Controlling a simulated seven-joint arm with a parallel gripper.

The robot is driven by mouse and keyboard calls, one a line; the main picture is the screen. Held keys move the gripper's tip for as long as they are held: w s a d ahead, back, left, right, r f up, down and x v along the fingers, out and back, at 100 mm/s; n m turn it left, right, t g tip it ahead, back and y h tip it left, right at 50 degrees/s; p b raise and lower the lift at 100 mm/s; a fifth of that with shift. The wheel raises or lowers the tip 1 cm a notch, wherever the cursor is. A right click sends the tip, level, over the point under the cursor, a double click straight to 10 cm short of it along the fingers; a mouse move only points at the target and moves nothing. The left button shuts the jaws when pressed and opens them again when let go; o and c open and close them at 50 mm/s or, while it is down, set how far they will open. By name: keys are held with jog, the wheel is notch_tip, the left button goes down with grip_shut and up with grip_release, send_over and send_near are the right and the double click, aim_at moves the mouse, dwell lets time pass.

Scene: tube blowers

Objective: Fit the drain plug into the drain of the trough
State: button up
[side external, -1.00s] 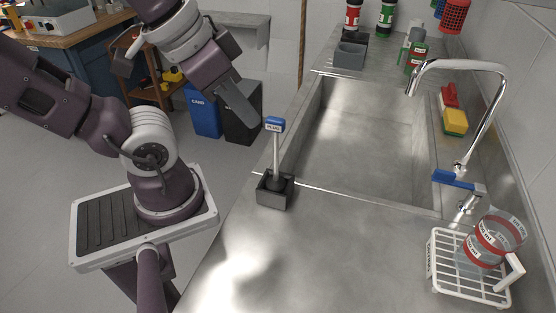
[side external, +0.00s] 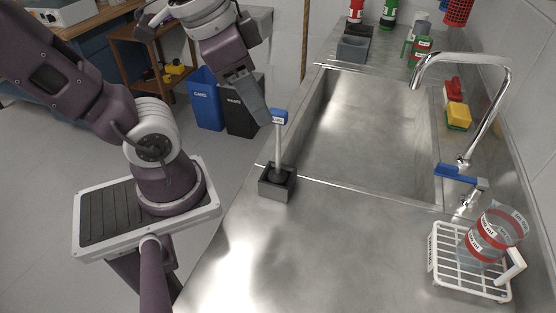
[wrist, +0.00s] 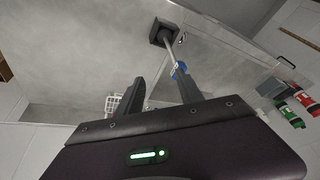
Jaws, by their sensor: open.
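The drain plug (side external: 278,150) stands upright, with a pale stem and a blue labelled top, in a small dark grey square holder (side external: 277,190) on the steel counter. The trough (side external: 370,130) is the steel basin right of and behind it; its drain is not visible. My gripper (side external: 262,117) is beside the plug's blue top, on its left in the side view. In the wrist view my gripper (wrist: 161,78) has its fingers apart with nothing between them. The plug's blue top (wrist: 179,70) appears close to the right fingertip there; I cannot tell whether they touch.
A tap (side external: 490,110) with a blue lever arches over the trough's right side. A white rack (side external: 440,275) with a clear red-banded beaker (side external: 495,235) stands front right. Grey bins (side external: 352,48) and bottles stand behind.

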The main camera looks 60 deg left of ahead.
aim_at(278, 121)
jog(key=w+a+m+g, duration=0.1)
jog(key=m, duration=0.1)
jog(key=w+a+f+m+g, duration=0.1)
jog(key=w+m, duration=0.1)
jog(key=w+a+f+m+g, duration=0.1)
jog(key=m+g, duration=0.1)
jog(key=shift+w+a, duration=0.1)
jog(key=shift+w, duration=0.25)
jog(key=shift+w+a+f+m, duration=0.15)
jog(key=shift+f+m, duration=0.2)
jog(key=shift+m, duration=0.15)
jog(key=f, duration=0.6)
jog(key=shift+w+f, duration=0.2)
jog(key=shift+f, duration=0.2)
grip_shut()
